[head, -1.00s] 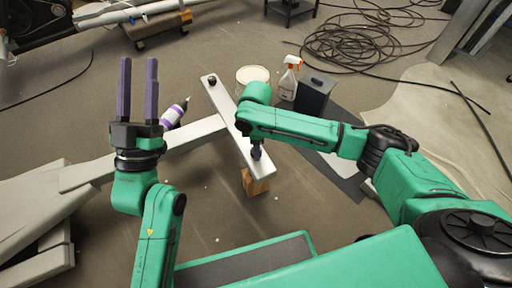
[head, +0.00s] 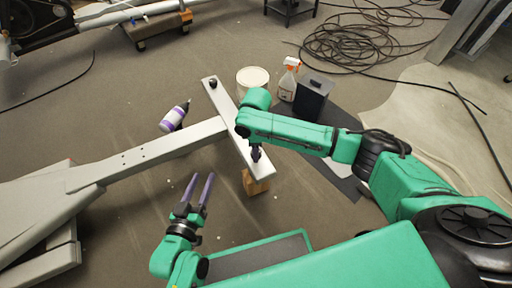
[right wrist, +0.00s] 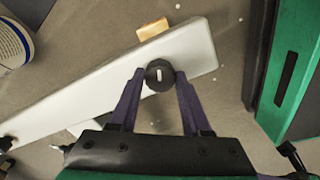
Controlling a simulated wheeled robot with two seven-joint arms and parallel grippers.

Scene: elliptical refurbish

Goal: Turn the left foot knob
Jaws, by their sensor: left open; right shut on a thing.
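The grey T-shaped foot bar (head: 222,104) lies across the middle of the head view. A dark knob (head: 213,84) sits at its far end. Another dark knob (right wrist: 159,75) sits at its near end, with a pale mark on its face in the right wrist view. My right gripper (head: 255,152) reaches down over the near end; its purple fingers are shut on that knob, one on each side. My left gripper (head: 202,176) is open and empty, left of the near end and apart from the bar. The right arm hides part of the bar's surroundings.
A wooden block (head: 255,183) sits under the near end of the bar. Coiled cable (head: 360,40) lies at the back right.

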